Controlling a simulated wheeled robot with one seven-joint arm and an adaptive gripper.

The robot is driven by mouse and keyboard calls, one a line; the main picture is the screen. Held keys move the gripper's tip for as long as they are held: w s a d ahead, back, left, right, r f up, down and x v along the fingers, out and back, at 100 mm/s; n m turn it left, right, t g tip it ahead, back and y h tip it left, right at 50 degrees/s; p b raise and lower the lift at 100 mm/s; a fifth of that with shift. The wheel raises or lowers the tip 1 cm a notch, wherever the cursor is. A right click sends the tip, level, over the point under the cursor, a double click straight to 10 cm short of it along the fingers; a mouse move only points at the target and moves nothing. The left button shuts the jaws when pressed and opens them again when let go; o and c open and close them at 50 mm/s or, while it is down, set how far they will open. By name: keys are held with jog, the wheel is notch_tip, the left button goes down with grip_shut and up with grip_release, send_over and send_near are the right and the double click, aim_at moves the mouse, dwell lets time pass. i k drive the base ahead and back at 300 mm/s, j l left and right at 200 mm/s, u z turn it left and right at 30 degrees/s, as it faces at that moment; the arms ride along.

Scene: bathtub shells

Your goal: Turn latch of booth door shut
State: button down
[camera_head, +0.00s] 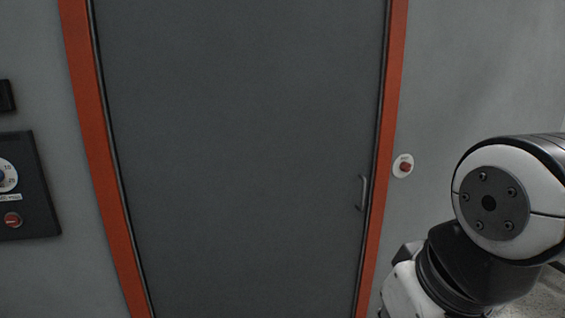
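The booth door (240,150) is a dark grey panel in an orange-red frame (92,150), and it looks closed in the head view. A slim metal handle (363,193) is upright near the door's right edge. No separate latch can be made out; I cannot tell whether this handle is the latch. My arm, white and black, shows at the lower right, in front of the wall and apart from the handle. My gripper is not in view.
A small red button on a white plate (403,166) is on the grey wall right of the frame. A black control panel (30,185) with a dial and a red knob is on the left wall. The space before the door looks clear.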

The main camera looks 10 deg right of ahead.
aim_at(405, 167)
jog(key=z, duration=0.8)
jog(key=i+j+z, duration=0.35)
jog(key=i+j, duration=0.4)
jog(key=j, duration=0.1)
